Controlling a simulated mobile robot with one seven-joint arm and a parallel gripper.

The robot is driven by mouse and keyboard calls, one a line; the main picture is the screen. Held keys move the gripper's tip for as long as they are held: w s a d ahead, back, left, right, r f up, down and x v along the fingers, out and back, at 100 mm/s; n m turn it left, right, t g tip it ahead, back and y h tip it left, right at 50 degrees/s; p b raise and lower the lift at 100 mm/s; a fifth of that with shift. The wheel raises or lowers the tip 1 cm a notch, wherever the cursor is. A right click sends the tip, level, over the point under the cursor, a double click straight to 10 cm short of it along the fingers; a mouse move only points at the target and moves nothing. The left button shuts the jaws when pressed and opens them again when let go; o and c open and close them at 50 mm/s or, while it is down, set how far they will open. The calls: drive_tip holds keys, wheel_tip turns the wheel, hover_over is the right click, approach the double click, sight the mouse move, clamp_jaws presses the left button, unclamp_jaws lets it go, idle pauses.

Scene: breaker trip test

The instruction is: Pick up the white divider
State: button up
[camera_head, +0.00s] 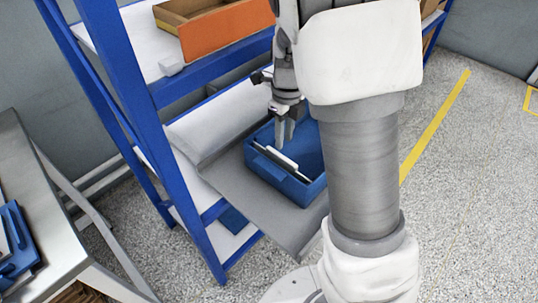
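The white divider (276,155) is a thin white strip inside a blue bin (306,190), near the bin's front left wall. My gripper (285,143) points down over the bin, just above and behind the divider in the picture. Its two fingers show side by side with a narrow gap, and nothing shows between them. Whether a fingertip touches the divider is not clear. My arm hides part of the bin's right side.
The bin stands on a grey board (285,222) at a blue-framed shelf (186,160). An orange box (222,30) sits on the upper shelf. A table with blue items (18,240) stands at left. Open floor lies to the right.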

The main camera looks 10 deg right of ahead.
sight(281, 160)
drive_tip(key=shift+w+f, duration=0.1)
drive_tip(key=shift+f, duration=0.25)
wheel_tip(281, 160, down, 6)
drive_tip(key=b, duration=0.3)
drive_tip(key=shift+f, duration=0.1)
drive_tip(key=shift+w+a+f+b, duration=0.15)
drive_tip(key=shift+f+b, duration=0.65)
drive_tip(key=shift+f, duration=0.6)
drive_tip(key=shift+w+d+f+b, duration=0.1)
drive_tip(key=shift+f+b, duration=0.7)
drive_tip(key=shift+f, duration=0.55)
drive_tip(key=shift+r, duration=0.1)
clamp_jaws()
